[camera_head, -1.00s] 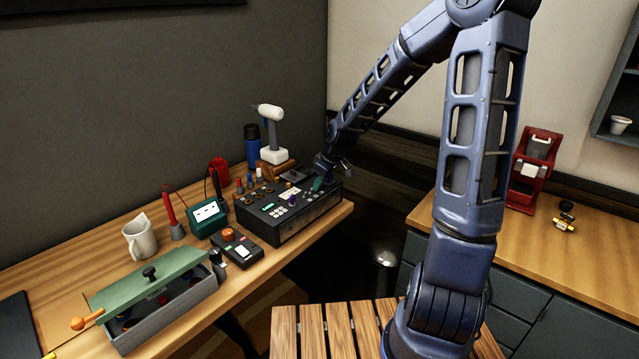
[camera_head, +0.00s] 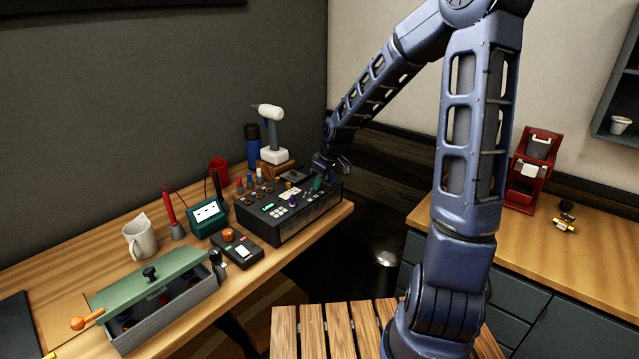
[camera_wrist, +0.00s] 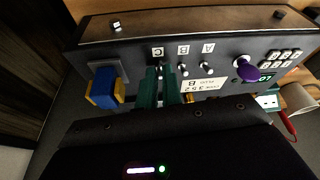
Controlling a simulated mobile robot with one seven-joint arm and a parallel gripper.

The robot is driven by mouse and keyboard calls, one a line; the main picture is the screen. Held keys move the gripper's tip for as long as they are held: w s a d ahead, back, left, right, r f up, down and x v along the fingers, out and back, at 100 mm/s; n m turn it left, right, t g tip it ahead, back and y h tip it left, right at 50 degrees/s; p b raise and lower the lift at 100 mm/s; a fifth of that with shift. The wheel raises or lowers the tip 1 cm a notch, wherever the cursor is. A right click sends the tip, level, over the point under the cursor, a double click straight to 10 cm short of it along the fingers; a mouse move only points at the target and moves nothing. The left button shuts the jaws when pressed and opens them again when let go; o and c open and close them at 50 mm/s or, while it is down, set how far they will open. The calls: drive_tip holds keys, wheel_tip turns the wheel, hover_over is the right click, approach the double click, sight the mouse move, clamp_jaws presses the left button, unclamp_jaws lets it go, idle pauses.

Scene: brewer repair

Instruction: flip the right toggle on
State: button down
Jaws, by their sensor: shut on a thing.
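The dark control box (camera_head: 290,217) stands at the right end of the workbench. In the wrist view its panel (camera_wrist: 222,52) carries a row of small metal toggles under the letters C, B and A. My gripper (camera_wrist: 161,84) has its green fingers closed around the toggle under C (camera_wrist: 160,69), the leftmost of the row there. The fingers hide most of that toggle, so its tilt cannot be told. The B toggle (camera_wrist: 184,71) and the A toggle (camera_wrist: 207,69) stand free beside it. In the head view my gripper (camera_head: 318,182) is at the box's right end.
A blue and yellow block (camera_wrist: 105,88) sits left of the fingers, and a purple knob (camera_wrist: 247,69) is right of the toggles. A handheld device (camera_head: 237,247), a teal meter (camera_head: 207,214), a mug (camera_head: 140,240) and an open grey case (camera_head: 165,305) stand along the bench.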

drive_tip(key=shift+a, duration=0.1)
drive_tip(key=shift+w+a+r+g+h, duration=0.1)
drive_tip(key=shift+w+a+g+h, duration=0.1)
drive_tip(key=shift+g+h, duration=0.4)
drive_tip(key=shift+w+a+f+g+h, duration=0.1)
drive_tip(key=shift+w+a+g+h, duration=0.1)
drive_tip(key=shift+g+h, duration=0.4)
drive_tip(key=shift+w+a+r+g+h, duration=0.1)
drive_tip(key=shift+w+a+g+h, duration=0.1)
drive_tip(key=shift+g+h, duration=0.4)
drive_tip(key=shift+w+a+g+h, duration=0.15)
drive_tip(key=shift+w+g+h, duration=0.05)
drive_tip(key=shift+g+h, duration=0.5)
drive_tip(key=shift+w+a+g+h, duration=0.15)
drive_tip(key=shift+w+g+h, duration=0.05)
drive_tip(key=shift+g+h, duration=0.5)
drive_tip(key=shift+f, duration=0.2)
drive_tip(key=c, duration=1.8)
unclamp_jaws()
drive_tip(key=shift+c, duration=0.2)
